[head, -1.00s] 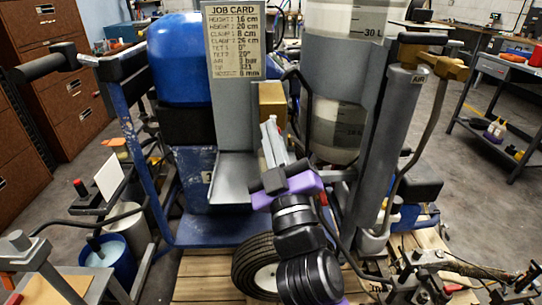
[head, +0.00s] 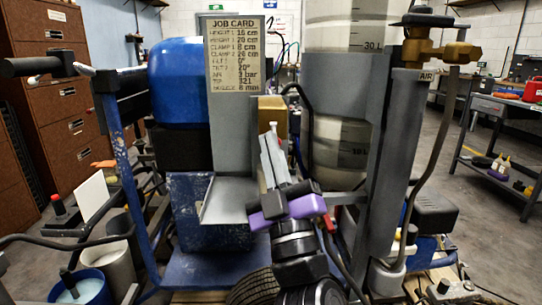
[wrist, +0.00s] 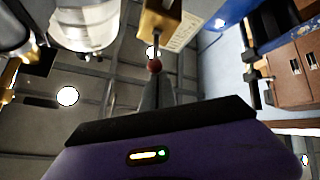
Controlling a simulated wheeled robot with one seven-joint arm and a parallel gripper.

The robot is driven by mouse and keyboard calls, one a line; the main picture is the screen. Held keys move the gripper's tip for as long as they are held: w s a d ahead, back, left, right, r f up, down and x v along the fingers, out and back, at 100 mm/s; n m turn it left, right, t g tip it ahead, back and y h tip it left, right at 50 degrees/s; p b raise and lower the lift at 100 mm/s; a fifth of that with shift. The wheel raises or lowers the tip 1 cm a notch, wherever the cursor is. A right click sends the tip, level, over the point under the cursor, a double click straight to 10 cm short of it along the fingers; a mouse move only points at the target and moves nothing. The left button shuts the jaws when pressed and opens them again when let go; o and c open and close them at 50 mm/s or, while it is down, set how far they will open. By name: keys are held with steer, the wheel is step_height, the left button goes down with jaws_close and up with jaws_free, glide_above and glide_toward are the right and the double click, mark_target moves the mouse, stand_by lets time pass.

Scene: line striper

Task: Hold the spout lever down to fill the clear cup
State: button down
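A brass block (head: 272,113) sits beside the job card column, and it also shows at the top of the wrist view (wrist: 160,22). A red ball knob (wrist: 155,65) shows just below it, likely the spout lever's end. My gripper (head: 268,142) points up at the block from below, its grey fingers close together with no clear gap. In the wrist view the fingertips (wrist: 157,78) appear at or close beside the knob; contact cannot be told. I cannot make out the clear cup in either view.
A grey ledge (head: 228,200) lies left of my gripper. A translucent tank (head: 340,150) and grey post (head: 385,170) stand close on the right, with a bent brass-topped pipe (head: 432,150). A blue frame (head: 125,180) and bucket (head: 82,290) are left.

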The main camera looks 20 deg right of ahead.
steer(key=shift+w+d+f+b, duration=0.15)
steer(key=shift+f+b, duration=0.45)
steer(key=shift+b, duration=0.45)
steer(key=shift+r, duration=0.15)
stand_by(2.5)
